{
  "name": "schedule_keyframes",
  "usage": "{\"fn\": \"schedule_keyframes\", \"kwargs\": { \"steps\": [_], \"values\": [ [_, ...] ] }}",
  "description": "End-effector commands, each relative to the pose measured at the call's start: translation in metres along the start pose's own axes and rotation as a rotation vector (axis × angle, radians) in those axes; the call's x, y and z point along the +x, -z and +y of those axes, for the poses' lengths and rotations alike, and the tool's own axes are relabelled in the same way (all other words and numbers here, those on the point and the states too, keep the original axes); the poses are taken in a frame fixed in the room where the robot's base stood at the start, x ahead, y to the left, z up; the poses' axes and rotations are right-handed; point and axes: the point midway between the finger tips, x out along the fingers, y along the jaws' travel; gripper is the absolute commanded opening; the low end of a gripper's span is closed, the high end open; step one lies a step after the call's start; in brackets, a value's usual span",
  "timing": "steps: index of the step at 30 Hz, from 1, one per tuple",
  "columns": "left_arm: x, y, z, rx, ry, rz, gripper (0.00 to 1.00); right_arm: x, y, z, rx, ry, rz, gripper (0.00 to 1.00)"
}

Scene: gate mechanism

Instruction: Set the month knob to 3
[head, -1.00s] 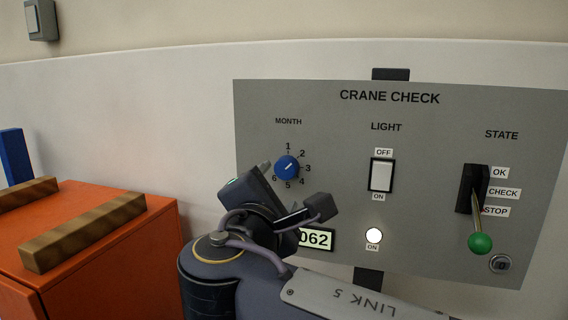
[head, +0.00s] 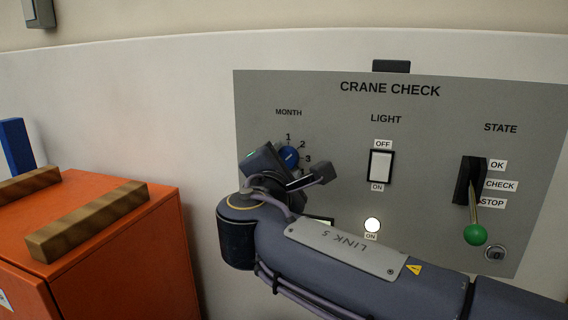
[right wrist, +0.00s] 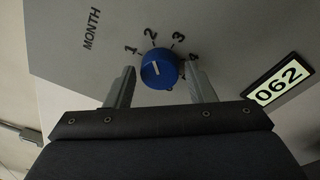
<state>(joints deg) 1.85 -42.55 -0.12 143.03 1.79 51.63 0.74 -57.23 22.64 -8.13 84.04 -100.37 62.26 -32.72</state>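The blue month knob (head: 289,155) sits at the left of the grey CRANE CHECK panel (head: 430,120). Its white mark points toward the 2. In the right wrist view the knob (right wrist: 160,70) stands between the two fingers of my right gripper (right wrist: 161,80). The fingers are apart, with a gap showing on each side of the knob. In the head view my right gripper (head: 268,165) hides the lower left of the dial, including the 4, 5 and 6; its fingertips cannot be seen there. My left gripper is not in view.
Right of the knob are a white light switch (head: 381,166), a lit round lamp (head: 372,225) and a state lever with a green ball (head: 475,235). A 062 display (right wrist: 278,80) is near the dial. An orange cabinet (head: 150,225) with wooden bars stands at left.

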Motion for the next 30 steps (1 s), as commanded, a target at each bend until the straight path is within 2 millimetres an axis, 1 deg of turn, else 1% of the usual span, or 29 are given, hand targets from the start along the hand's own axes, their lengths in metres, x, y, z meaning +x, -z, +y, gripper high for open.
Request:
{"fn": "schedule_keyframes", "kwargs": {
  "steps": [1, 7, 8, 13, 17, 23, 30],
  "values": [
    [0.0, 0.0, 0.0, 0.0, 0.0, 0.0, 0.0, 0.0, 0.0, 0.0, 0.0, 0.0, 0.0, 0.43],
    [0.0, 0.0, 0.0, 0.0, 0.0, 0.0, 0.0, 0.0, 0.0, 0.0, 0.0, 0.0, 0.0, 0.16],
    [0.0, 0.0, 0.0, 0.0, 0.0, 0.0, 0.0, 0.0, 0.0, 0.0, 0.0, 0.0, 0.0, 0.15],
    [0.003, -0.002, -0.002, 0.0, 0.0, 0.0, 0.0, 0.0, 0.001, -0.001, 0.014, -0.001, 0.0, 0.15],
    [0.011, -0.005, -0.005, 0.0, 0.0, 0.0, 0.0, 0.0, 0.002, -0.003, 0.052, -0.005, -0.003, 0.15],
    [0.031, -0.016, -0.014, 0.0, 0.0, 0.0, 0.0, 0.0, 0.004, -0.006, 0.171, -0.017, -0.011, 0.15],
    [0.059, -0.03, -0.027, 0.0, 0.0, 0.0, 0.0, -0.001, 0.006, -0.007, 0.372, -0.036, -0.023, 0.15]
  ]
}}
